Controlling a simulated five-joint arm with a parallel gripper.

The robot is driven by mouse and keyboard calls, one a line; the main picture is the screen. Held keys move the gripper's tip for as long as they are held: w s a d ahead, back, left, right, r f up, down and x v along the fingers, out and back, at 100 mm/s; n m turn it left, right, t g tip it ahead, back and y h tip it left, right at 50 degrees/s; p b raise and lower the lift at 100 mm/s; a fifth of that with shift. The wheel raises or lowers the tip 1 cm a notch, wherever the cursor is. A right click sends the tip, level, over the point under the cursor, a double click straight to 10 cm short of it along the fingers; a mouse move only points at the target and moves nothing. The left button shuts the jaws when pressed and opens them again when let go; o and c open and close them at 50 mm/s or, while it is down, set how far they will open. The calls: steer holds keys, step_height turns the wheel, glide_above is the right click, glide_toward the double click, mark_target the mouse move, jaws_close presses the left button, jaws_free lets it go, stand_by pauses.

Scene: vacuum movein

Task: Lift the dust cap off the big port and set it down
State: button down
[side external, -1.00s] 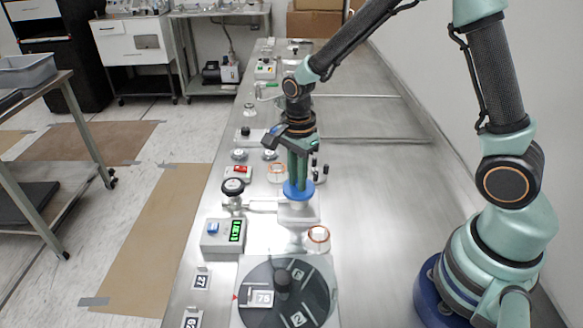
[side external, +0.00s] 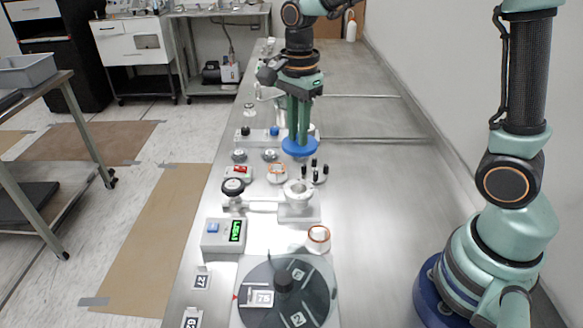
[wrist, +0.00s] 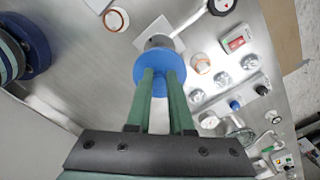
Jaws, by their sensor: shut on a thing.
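The blue dust cap (side external: 300,147) is a flat round disc held between the green fingertips of my gripper (side external: 300,132). It hangs in the air, apart from the port, and also shows in the wrist view (wrist: 154,70). My gripper is shut on the cap and points straight down. The big port (side external: 298,190) is a bare metal flange on a block, uncovered, nearer the camera than the cap. In the wrist view the cap hides part of the port (wrist: 158,41).
A round valve knob (side external: 233,187) stands left of the port. A small stand with black pegs (side external: 316,172) is close by the cap. A ring (side external: 318,238), a grey box with a green display (side external: 224,238) and a dark turntable (side external: 262,300) are nearer. The bench's right side (side external: 375,220) is clear.

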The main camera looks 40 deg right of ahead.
step_height(320, 180, up, 11)
stand_by(0.8)
steer(key=s+a+f, duration=0.3)
steer(key=a+f, duration=0.6)
steer(key=a, duration=0.2)
step_height(320, 180, down, 15)
steer(key=shift+a+f, duration=0.1)
steer(key=shift+f, duration=2)
steer(key=shift+f, duration=0.15)
steer(key=c, duration=0.8)
jaws_free()
